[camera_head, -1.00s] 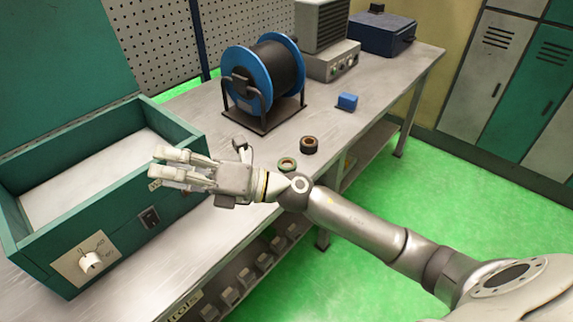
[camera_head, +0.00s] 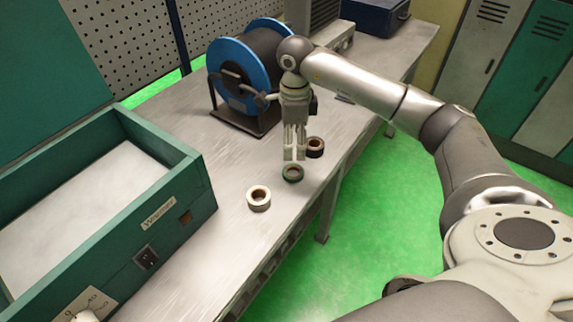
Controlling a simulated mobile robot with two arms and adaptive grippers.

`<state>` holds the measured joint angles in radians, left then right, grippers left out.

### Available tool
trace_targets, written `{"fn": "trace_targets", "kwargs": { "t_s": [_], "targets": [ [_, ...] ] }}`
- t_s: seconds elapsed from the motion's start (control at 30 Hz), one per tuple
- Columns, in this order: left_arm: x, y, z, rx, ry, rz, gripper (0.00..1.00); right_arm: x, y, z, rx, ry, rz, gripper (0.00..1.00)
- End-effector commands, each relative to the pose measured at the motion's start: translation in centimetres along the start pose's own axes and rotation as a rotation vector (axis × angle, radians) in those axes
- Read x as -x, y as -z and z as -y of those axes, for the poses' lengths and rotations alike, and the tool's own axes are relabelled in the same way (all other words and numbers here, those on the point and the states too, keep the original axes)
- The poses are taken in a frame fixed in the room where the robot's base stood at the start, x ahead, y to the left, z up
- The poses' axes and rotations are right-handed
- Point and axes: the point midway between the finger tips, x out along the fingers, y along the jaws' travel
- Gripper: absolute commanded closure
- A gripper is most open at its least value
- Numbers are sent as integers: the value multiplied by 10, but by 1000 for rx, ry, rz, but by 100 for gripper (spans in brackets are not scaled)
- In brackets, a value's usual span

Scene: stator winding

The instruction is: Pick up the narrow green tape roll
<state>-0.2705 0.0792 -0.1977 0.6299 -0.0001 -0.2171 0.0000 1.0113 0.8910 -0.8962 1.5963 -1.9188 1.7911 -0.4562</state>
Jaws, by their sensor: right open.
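The narrow green tape roll (camera_head: 292,174) lies flat on the metal workbench near its front edge. My right gripper (camera_head: 294,155) points down with its fingers open and empty. Its fingertips show just above the green roll in the picture; I cannot tell the exact height gap. My left gripper is not in view.
A white tape roll (camera_head: 259,204) lies to the left, and a dark tape roll (camera_head: 316,149) sits close beside the green one, to the right and behind. A blue-flanged wire spool (camera_head: 231,72) stands behind my gripper. An open green box (camera_head: 180,203) fills the left.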

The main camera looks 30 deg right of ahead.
Motion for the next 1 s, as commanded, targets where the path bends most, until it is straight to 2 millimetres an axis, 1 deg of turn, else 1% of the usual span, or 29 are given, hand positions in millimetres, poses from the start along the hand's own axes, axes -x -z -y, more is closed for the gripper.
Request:
{"fn": "trace_targets", "kwargs": {
  "t_s": [0.03,0.1,0.2,0.3,0.33,0.47,0.57,0.6,0.7,0.83,1.0],
  "targets": [
    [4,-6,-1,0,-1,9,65,-9,0,-2,1,-6,-3,22],
    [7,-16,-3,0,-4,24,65,-20,0,-2,0,-6,-1,22],
    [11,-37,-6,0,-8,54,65,-34,0,-2,0,-5,1,22],
    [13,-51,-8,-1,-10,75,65,-42,-1,-2,2,-3,3,22],
    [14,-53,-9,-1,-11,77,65,-44,-1,-2,2,-3,3,22],
    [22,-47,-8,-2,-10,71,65,-55,0,-4,2,-7,2,22],
    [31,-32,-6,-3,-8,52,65,-70,0,-6,1,-8,2,22],
    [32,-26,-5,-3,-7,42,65,-77,1,-7,1,-8,3,22],
    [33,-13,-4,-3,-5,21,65,-90,0,-6,2,-6,4,22],
    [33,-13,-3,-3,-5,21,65,-97,0,-5,2,-4,5,22],
    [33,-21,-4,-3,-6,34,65,-97,0,-5,2,-3,5,22]
  ]
}}
